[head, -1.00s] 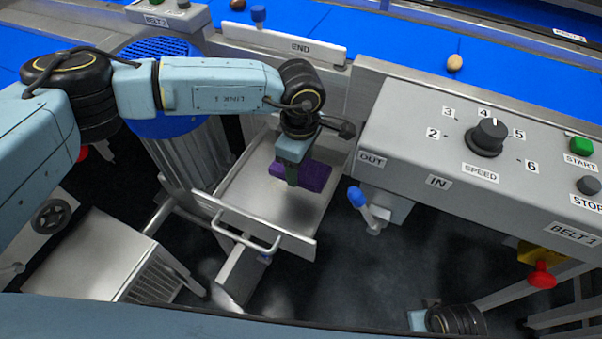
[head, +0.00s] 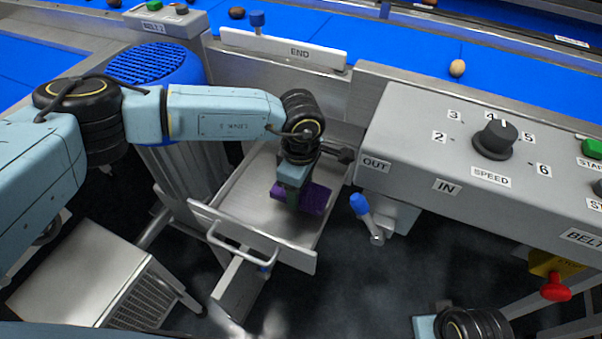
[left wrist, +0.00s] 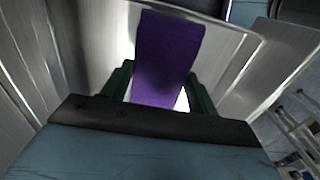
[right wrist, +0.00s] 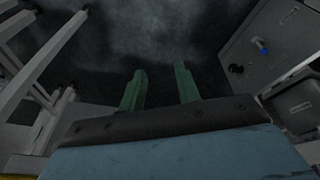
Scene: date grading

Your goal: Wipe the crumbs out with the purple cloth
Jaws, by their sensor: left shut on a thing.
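The purple cloth (head: 314,198) is in the open metal drawer tray (head: 243,205) below the belt end. My left gripper (head: 293,200) reaches down into the tray and is shut on the cloth. In the left wrist view the cloth (left wrist: 168,55) stands between the two green fingers. I cannot make out any crumbs in the tray. My right gripper (right wrist: 160,88) is open and empty, its fingers apart over the dark floor; in the head view only part of my right arm shows at the bottom right.
The tray's front has a handle (head: 243,247). A control box (head: 430,150) with a speed knob stands right of the tray, with a blue-tipped lever (head: 361,205) below it. A blue ribbed motor (head: 155,65) is at left. A date (head: 457,68) lies on the blue belt.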

